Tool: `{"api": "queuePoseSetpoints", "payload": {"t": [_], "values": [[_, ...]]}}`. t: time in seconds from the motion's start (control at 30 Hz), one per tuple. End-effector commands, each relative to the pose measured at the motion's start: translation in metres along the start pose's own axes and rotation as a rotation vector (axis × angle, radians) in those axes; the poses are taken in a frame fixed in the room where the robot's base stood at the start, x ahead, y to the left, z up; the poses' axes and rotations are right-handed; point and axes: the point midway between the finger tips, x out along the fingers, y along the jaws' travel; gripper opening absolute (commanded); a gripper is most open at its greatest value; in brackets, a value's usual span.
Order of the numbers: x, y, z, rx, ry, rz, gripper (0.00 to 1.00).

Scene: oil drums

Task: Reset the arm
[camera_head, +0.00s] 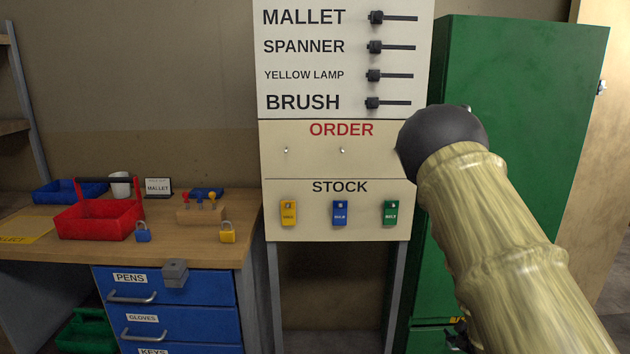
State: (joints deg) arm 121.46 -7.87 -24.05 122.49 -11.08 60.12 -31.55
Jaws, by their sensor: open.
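My arm (500,235), in a pale streaked sleeve, rises from the bottom right of the head view. It ends in a dark rounded joint (443,138) in front of the board's right edge and the green cabinet. The part of my arm beyond that joint is hidden. I cannot make out my gripper or its fingers. A small dark piece shows beside the sleeve at the bottom edge, too little to identify.
A board (342,219) with ORDER and STOCK rows holds yellow, blue and green tags. A green cabinet (505,80) stands close behind my arm. At left, a wooden bench (190,240) bears a red tote (98,218) and padlocks, above blue drawers (190,292).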

Motion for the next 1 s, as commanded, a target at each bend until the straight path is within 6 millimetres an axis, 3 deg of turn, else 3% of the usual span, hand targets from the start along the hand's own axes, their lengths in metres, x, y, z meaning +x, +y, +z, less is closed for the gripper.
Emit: {"api": "queuePoseSetpoints", "payload": {"t": [0.1, 0.27, 0.47, 0.6, 0.8, 1.0], "values": [[-0.018, -0.061, 0.028, 0.121, -0.090, -0.097, 0.61], [-0.053, -0.141, 0.060, 0.280, -0.222, -0.218, 0.61], [-0.114, -0.234, 0.090, 0.469, -0.409, -0.359, 0.61], [-0.169, -0.292, 0.105, 0.592, -0.553, -0.447, 0.61], [-0.251, -0.357, 0.114, 0.742, -0.759, -0.550, 0.61], [-0.300, -0.387, 0.116, 0.820, -0.883, -0.599, 0.61]]}}
